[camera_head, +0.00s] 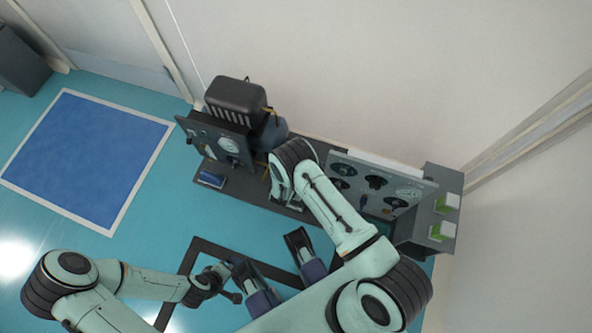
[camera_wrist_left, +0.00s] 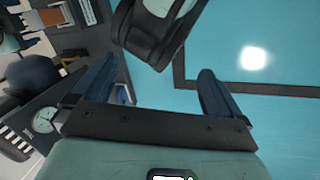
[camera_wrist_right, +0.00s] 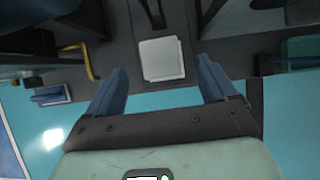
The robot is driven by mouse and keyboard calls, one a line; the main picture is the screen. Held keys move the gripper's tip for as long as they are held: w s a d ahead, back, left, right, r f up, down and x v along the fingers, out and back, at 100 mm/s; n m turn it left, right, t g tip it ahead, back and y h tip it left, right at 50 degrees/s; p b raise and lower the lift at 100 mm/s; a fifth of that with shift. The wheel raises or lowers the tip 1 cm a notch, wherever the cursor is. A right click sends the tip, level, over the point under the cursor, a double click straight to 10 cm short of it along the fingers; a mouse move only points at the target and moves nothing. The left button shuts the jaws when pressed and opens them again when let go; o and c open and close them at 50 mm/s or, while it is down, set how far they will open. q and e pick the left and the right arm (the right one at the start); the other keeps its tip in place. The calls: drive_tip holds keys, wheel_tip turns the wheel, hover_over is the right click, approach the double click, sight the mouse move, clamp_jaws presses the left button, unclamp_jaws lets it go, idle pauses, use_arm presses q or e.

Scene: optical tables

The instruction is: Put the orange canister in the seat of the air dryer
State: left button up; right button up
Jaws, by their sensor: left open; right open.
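I cannot make out the orange canister in any view. A small orange-brown flat piece (camera_wrist_left: 54,17) shows at the upper left of the left wrist view, but I cannot tell what it is. I cannot single out the air dryer or its seat among the equipment by the wall. My left gripper (camera_wrist_left: 151,75) is open and empty, with floor and a dark arm part beyond its fingers. My right gripper (camera_wrist_right: 162,70) is open and empty, facing a pale square plate (camera_wrist_right: 161,58) on a dark grey bench surface. In the head view, my right arm hides part of the bench.
A gauge panel with a black tank (camera_head: 235,98) stands at the left of the bench, and a second gauge panel (camera_head: 372,183) at the right. Green-and-white blocks (camera_head: 443,231) sit at the far right. A yellow bent handle (camera_wrist_right: 88,62) sticks out. Blue floor (camera_head: 85,160) is free at left.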

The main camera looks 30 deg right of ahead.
use_arm(q)
drive_tip(key=shift+s+d+r+g+p, duration=0.2)
drive_tip(key=shift+s+d+r+p, duration=0.1)
drive_tip(key=shift+s+r, duration=0.25)
drive_tip(key=shift+s+d+r+g+p, duration=0.25)
drive_tip(key=shift+s+r, duration=0.1)
drive_tip(key=shift+s, duration=0.25)
use_arm(e)
drive_tip(key=v, duration=0.5)
use_arm(q)
drive_tip(key=shift+r, duration=0.1)
use_arm(e)
drive_tip(key=shift+r, duration=0.1)
